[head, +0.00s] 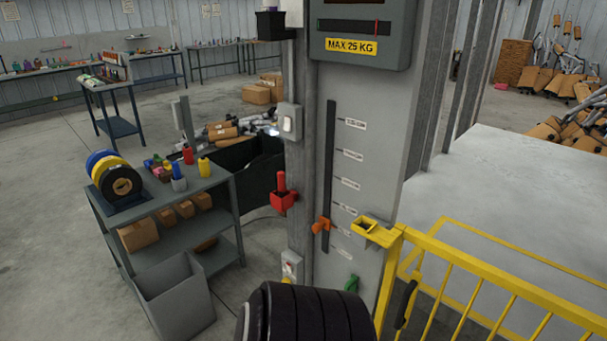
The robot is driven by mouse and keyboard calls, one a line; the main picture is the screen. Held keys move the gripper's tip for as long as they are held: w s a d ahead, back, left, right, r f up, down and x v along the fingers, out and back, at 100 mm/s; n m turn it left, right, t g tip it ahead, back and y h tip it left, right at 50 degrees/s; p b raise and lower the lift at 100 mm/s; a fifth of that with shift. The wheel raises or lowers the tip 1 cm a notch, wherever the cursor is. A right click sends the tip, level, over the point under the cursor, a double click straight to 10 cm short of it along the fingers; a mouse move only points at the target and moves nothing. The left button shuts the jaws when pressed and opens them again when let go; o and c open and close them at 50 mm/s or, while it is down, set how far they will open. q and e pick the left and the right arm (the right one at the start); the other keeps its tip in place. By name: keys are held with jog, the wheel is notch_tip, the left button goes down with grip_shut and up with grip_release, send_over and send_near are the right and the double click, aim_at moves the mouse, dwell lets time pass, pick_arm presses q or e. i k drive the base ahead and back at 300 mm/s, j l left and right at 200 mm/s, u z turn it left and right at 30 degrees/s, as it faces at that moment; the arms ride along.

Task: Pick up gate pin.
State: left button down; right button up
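A red pin-like piece with an upright handle (281,181) stands in a red holder (282,201) on the side of the grey column; it looks like the gate pin, though no label shows. A yellow gate (480,290) with bars is at the lower right. A yellow bracket with an opening (378,232) sits at its upper left corner, against the column; no pin is visible in it. Neither of my grippers is in view.
The grey column (370,130) carries a "MAX 25 KG" sign and a slot with an orange pointer (321,225). A ribbed black object (310,315) fills the bottom centre. A shelf cart (190,240) and grey bin (175,300) stand left. Floor is open farther left.

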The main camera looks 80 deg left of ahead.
aim_at(282, 185)
jog(key=l+u, duration=0.2)
jog(key=u, duration=2.65)
